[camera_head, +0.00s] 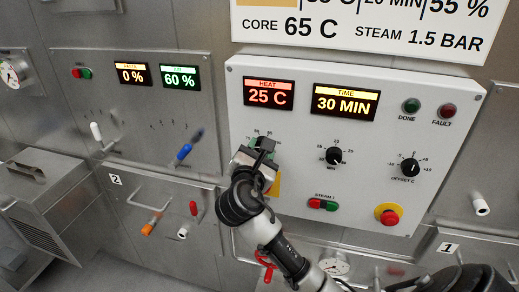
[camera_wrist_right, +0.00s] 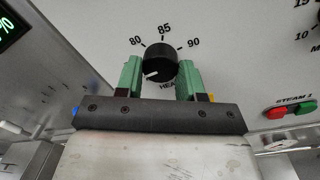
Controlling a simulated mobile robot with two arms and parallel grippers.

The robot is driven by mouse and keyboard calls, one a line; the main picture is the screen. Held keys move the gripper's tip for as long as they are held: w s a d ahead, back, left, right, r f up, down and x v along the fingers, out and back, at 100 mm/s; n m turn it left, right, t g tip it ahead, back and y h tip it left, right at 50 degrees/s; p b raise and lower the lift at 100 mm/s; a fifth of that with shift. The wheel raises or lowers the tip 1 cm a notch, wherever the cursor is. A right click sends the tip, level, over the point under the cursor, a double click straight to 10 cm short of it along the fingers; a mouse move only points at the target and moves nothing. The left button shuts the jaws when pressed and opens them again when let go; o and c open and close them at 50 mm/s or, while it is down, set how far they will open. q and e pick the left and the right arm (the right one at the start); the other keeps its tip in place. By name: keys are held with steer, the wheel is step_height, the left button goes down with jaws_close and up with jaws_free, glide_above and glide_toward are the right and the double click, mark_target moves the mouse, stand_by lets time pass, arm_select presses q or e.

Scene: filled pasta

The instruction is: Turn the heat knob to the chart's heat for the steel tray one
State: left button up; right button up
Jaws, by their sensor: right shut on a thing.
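The heat knob (camera_wrist_right: 161,60) is black and round, with a white mark at its lower left. The marks 80, 85 and 90 show around its top. My right gripper (camera_wrist_right: 160,72) has its green fingers on both sides of the knob, shut on it. In the head view my right gripper (camera_head: 258,158) covers most of the knob. The red heat display (camera_head: 268,95) reads 25 C. The chart (camera_head: 365,30) is cut off at the top; its visible part shows CORE 65 C and STEAM 1.5 BAR. My left gripper is not in view.
The time display (camera_head: 346,103) reads 30 MIN, above the minutes knob (camera_head: 333,156). An offset knob (camera_head: 410,168), red stop button (camera_head: 389,216) and green-red steam buttons (camera_head: 323,204) share the panel. Left are a blue lever (camera_head: 184,152) and a white lever (camera_head: 96,132).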

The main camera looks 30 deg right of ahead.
steer(key=shift+f+m, duration=0.1)
steer(key=shift+m, duration=1.1)
steer(key=o, duration=0.9)
steer(key=b+v, duration=0.2)
steer(key=v, duration=0.8)
steer(key=shift+s+a+b, duration=0.2)
steer(key=shift+a+b, duration=0.15)
steer(key=shift+a, duration=0.05)
